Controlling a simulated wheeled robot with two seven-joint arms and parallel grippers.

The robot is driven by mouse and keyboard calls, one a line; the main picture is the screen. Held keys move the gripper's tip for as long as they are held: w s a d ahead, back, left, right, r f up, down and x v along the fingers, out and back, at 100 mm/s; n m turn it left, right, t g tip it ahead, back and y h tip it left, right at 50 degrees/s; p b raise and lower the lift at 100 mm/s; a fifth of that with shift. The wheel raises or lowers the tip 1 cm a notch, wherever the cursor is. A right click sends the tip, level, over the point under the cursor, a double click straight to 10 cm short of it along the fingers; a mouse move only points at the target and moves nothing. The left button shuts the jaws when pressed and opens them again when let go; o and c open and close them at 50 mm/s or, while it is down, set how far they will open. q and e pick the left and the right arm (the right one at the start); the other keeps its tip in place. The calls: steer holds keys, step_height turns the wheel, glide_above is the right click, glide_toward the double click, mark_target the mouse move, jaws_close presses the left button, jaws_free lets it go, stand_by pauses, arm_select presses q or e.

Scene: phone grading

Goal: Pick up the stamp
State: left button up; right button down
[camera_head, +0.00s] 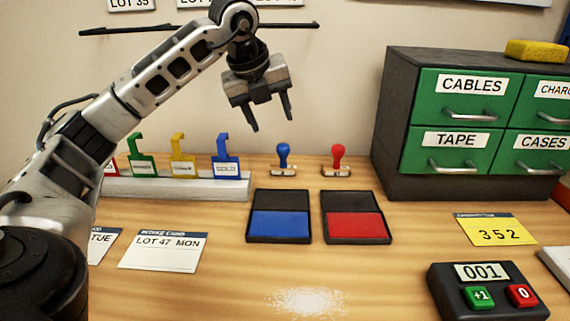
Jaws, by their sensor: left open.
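Two stamps stand upright on the wooden table near the wall. One is a blue-handled stamp (283,158) and the other, to its right, is a red-handled stamp (337,158). A blue ink pad (279,225) lies open in front of the blue stamp, and a red ink pad (355,226) lies open in front of the red one. My left gripper (271,127) is open and empty, pointing down. In the picture it is above and slightly left of the blue stamp, apart from it. My right gripper is not in view.
A rack (180,188) with colored tags stands left. A dark drawer cabinet (392,115) with green drawers stands right. A counter box (449,300) and yellow card (496,231) lie front right. A lot card (163,250) lies front left.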

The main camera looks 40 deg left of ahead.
mark_target(281, 145)
arm_select(q)
steer(key=x, duration=0.8)
steer(key=shift+d+f, duration=0.1)
steer(key=shift+f, duration=0.2)
jaws_close()
